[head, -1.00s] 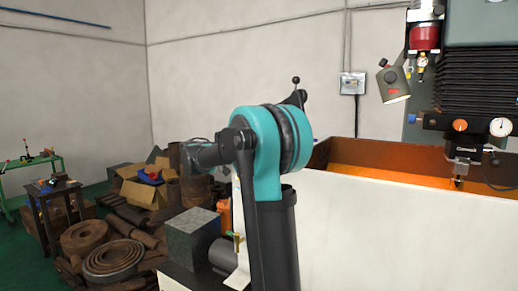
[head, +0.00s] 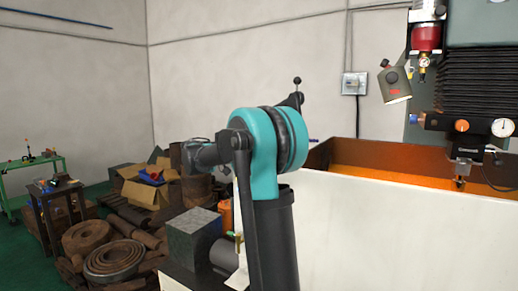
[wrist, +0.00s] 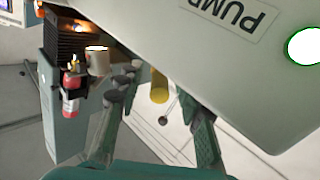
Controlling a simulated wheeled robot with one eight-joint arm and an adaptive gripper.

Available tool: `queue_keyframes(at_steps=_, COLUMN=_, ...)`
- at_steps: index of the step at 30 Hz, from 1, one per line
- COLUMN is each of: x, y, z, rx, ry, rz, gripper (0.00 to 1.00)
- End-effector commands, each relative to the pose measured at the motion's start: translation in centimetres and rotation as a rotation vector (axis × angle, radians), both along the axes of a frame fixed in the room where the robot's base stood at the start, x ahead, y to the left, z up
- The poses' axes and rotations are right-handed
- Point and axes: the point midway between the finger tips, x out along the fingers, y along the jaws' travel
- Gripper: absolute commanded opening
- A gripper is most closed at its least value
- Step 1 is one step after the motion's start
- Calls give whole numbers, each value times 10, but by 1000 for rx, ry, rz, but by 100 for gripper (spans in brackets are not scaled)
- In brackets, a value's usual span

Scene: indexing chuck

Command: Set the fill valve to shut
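I cannot tell for certain which part is the fill valve. In the head view, a small brass-coloured fitting with a green part (head: 238,238) shows just left of my arm, low down. In the wrist view, the two dark green fingers of my gripper (wrist: 160,97) stand apart, with no object visibly clamped between them. A yellow cylinder (wrist: 159,87) shows between the fingertips, and a small dark ball (wrist: 163,120) lies below it in the picture; their distance from the fingers is unclear. In the head view my gripper is not visible.
A grey panel labelled PUMP (wrist: 236,12) with a green-ringed white button (wrist: 305,46) fills the upper right of the wrist view, close to the right finger. In the head view, a white-walled tank (head: 400,235) stands right and clutter (head: 110,245) covers the left floor.

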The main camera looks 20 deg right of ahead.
Motion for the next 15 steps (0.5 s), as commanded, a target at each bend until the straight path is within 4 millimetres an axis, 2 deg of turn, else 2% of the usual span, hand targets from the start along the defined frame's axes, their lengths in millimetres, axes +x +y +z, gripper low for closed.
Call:
queue_keyframes(at_steps=4, x=0, y=4, z=0, rx=0, ry=0, rz=1, gripper=37)
queue_keyframes(at_steps=8, x=1, y=19, z=0, rx=0, ry=0, rz=3, gripper=37)
queue_keyframes(at_steps=15, x=1, y=69, z=0, rx=0, ry=0, rz=4, gripper=37)
